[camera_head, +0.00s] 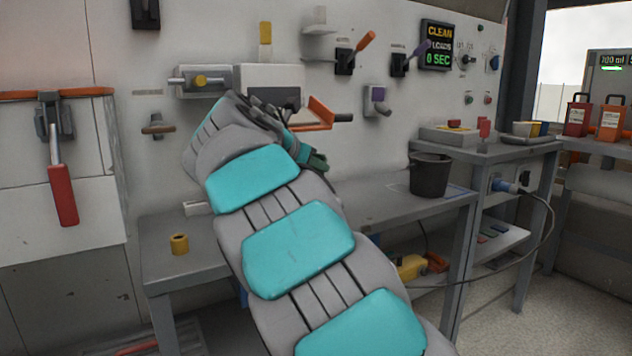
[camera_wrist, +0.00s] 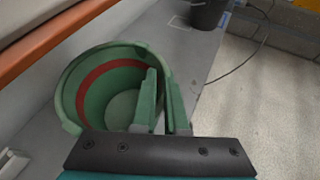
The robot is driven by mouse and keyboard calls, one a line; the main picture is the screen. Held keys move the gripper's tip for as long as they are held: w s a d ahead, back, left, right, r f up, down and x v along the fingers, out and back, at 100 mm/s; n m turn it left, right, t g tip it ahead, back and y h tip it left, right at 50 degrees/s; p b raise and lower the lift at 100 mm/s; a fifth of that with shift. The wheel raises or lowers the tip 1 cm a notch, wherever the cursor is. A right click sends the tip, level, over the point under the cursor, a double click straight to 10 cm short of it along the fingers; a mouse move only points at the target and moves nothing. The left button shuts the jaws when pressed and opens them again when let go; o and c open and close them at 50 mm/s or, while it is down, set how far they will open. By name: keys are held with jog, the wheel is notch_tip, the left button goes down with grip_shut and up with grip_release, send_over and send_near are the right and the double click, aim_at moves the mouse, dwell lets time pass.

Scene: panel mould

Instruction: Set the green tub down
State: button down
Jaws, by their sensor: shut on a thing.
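The green tub (camera_wrist: 92,65) shows in the wrist view, open side towards the camera, with a red band around its inside wall. My gripper (camera_wrist: 163,90) is shut on the right side of its wall, one finger inside the tub and one outside. The tub is over the grey bench (camera_wrist: 188,55); I cannot tell whether its base touches it. In the head view my arm hides the tub, and only a little of the dark green gripper end shows past the arm above the bench (camera_head: 385,203).
A black bucket (camera_head: 430,176) stands at the bench's right end, near marked lines on the top. Bench between arm and bucket is clear.

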jog(key=shift+w+a, duration=0.1)
jog(key=shift+f+b, duration=0.65)
jog(key=shift+f, duration=1.2)
jog(key=c, duration=0.9)
grip_release()
jog(key=shift+r, duration=0.1)
